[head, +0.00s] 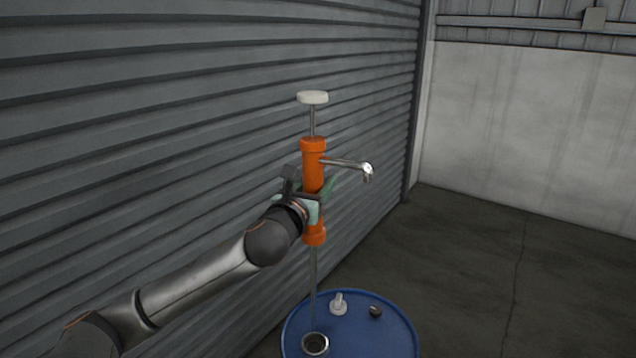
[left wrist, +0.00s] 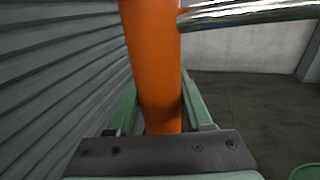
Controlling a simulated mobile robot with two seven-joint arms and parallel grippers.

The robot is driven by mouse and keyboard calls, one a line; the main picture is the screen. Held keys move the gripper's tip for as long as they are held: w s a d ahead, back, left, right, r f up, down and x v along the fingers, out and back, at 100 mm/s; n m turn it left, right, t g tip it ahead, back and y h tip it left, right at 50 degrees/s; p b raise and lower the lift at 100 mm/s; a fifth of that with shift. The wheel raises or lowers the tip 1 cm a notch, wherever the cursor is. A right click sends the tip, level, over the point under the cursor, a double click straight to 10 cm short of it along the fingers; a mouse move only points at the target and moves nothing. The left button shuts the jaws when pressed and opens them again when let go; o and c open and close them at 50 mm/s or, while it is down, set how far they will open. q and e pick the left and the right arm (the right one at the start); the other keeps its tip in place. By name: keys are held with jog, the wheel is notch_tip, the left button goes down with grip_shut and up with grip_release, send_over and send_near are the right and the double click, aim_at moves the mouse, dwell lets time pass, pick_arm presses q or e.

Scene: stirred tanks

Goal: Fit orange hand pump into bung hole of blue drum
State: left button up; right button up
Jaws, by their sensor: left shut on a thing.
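The orange hand pump (head: 314,160) is upright, with a white knob on top, a metal spout pointing right and a thin metal tube below. My left gripper (head: 314,190) is shut on its orange body; the left wrist view shows the body (left wrist: 155,70) between the green fingers. The blue drum (head: 375,340) stands below, cut off by the bottom edge of the head view. Its bung hole (head: 316,344) is a metal-rimmed opening near the front left of the lid. The tube's lower end appears at or just above the hole; I cannot tell if it has entered. My right gripper is not in view.
A white fitting (head: 338,304) and a small dark cap (head: 375,312) are on the drum lid. A grey corrugated wall (head: 180,120) runs close along the left. The concrete floor (head: 480,270) to the right is clear. A green thing (left wrist: 305,172) shows at the left wrist view's lower right corner.

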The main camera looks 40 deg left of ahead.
pick_arm(q)
jog(key=shift+r, duration=0.2)
jog(key=shift+p, duration=0.3)
jog(key=shift+f, duration=0.15)
jog(key=shift+f+b, duration=0.9)
jog(key=shift+f, duration=1.2)
jog(key=shift+f+b, duration=0.7)
jog(key=shift+f, duration=1.05)
dwell(0.4)
jog(key=shift+f, duration=0.1)
jog(key=shift+f+b, duration=2)
jog(key=shift+f, duration=0.9)
